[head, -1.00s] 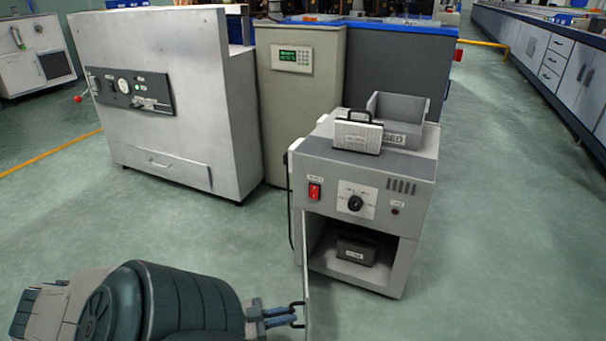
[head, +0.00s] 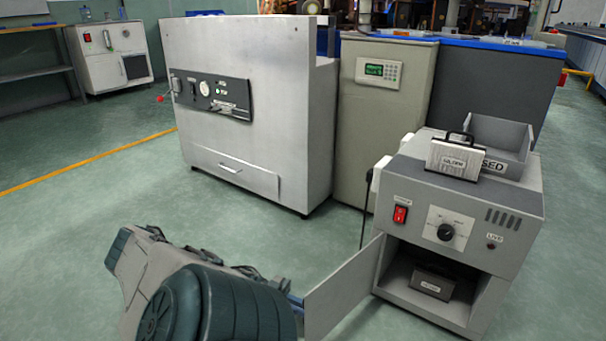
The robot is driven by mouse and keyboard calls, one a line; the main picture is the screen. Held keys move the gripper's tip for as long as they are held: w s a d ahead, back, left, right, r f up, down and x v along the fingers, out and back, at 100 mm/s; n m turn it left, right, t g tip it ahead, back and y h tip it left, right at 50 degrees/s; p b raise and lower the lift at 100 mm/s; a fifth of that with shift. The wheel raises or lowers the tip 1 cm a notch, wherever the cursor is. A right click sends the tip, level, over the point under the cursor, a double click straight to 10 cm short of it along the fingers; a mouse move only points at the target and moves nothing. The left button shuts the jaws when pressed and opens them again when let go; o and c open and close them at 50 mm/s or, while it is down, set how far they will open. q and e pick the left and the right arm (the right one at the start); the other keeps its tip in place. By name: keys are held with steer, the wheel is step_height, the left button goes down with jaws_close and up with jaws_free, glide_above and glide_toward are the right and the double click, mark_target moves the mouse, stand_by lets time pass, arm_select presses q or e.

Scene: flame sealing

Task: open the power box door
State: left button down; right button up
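The power box (head: 470,232) is a grey cabinet at the right of the head view, with a red switch (head: 400,214) and a dial (head: 446,232) on its front. Its door (head: 345,288) stands open, swung out to the left from the box's left edge, with a broad face showing. The lower compartment is exposed, and a dark labelled block (head: 433,282) sits in it. My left gripper (head: 296,297) is at the door's outer edge, mostly hidden behind my arm. Whether its fingers hold the handle cannot be seen. My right gripper is out of view.
A silver-labelled case with a handle (head: 456,158) and an open grey tray (head: 497,140) are on top of the box. A large metal machine (head: 262,110) and a beige cabinet (head: 372,130) stand behind. Green floor is clear at left.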

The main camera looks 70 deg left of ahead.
arm_select(q)
steer(key=shift+w+a+r, duration=0.15)
steer(key=shift+w+a, duration=0.25)
steer(key=shift+w, duration=0.2)
steer(key=c, duration=1.8)
jaws_free()
steer(key=shift+o, duration=1.4)
steer(key=shift+w+d, duration=0.1)
steer(key=shift+w, duration=0.1)
steer(key=shift+s, duration=0.25)
steer(key=shift+s, duration=0.1)
